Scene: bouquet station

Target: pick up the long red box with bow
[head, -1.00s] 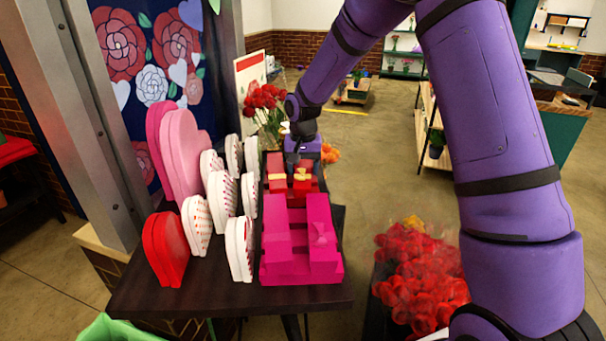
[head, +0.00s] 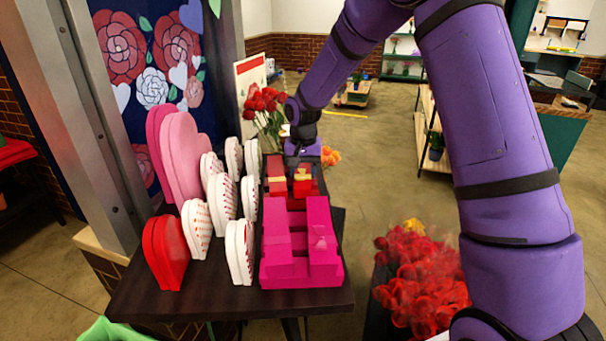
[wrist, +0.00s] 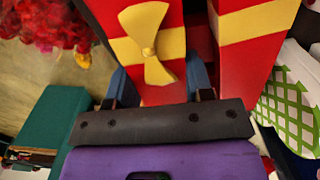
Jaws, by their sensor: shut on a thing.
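The long red box with a yellow bow (wrist: 155,90) sits between my gripper's two blue-grey fingers (wrist: 160,80) in the wrist view. The fingers are shut on its sides, just below the bow. In the head view this box (head: 304,188) is at the far part of the dark table, behind the pink boxes, with my gripper (head: 298,164) at its far end. The fingertips are hard to make out there. Whether the box is clear of what is under it cannot be told.
A second red box with a yellow band (wrist: 240,60) lies close beside the held one. Pink boxes (head: 290,272) stand in front. White heart boxes (head: 240,250) and a red heart box (head: 165,252) line the left. Red roses (head: 425,285) are at the right.

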